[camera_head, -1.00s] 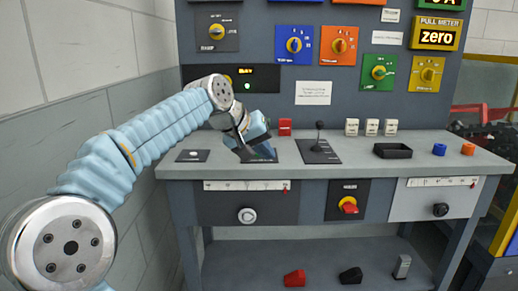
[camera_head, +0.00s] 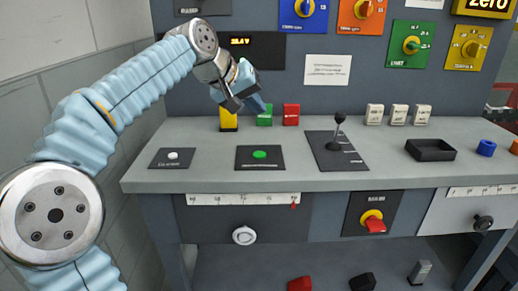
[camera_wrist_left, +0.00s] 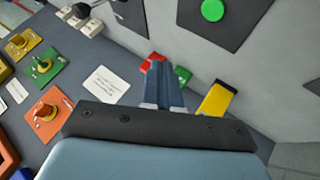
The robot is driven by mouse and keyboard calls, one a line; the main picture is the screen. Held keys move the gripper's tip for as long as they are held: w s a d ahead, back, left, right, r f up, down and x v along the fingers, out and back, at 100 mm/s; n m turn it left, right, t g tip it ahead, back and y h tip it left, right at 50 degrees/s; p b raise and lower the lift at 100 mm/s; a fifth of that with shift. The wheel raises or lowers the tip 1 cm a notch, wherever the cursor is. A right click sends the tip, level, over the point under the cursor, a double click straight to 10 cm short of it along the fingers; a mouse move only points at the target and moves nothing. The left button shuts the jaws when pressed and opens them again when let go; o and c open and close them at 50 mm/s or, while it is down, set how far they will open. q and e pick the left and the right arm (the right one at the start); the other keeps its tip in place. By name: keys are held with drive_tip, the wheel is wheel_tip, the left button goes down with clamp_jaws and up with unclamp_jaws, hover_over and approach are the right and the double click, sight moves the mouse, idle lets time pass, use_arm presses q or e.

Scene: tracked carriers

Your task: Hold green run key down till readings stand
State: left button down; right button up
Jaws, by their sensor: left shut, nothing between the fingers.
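The green key (camera_head: 259,155) is a round button on a black plate (camera_head: 277,164) at the front left of the bench top; nothing covers it. It also shows in the left wrist view (camera_wrist_left: 212,10). My left gripper (camera_head: 254,106) is shut and empty. It hangs above the bench toward the back, behind the key and apart from it. In the left wrist view its closed fingers (camera_wrist_left: 163,92) show in front of the small blocks. An amber display (camera_head: 240,42) is lit on the back panel, partly behind my arm; its digits are too small to read surely.
Yellow (camera_head: 228,123), green (camera_head: 265,119) and red (camera_head: 291,115) blocks stand close by my gripper. A black lever (camera_head: 338,130) and a black tray (camera_head: 430,149) are farther right. A white button (camera_head: 173,155) lies left of the key.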

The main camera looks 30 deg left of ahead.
use_arm(q)
drive_tip(key=shift+f, duration=0.1)
drive_tip(key=b, duration=0.2)
hover_over(256, 155)
wheel_tip(256, 155, down, 7)
drive_tip(key=shift+f, duration=0.2)
drive_tip(key=shift+f+b, duration=0.6)
drive_tip(key=shift+f, duration=0.05)
idle(1.6)
drive_tip(key=shift+f+b, duration=0.3)
drive_tip(key=shift+f, duration=0.05)
drive_tip(key=shift+f+b, duration=0.4)
drive_tip(key=shift+f, duration=0.15)
idle(4.0)
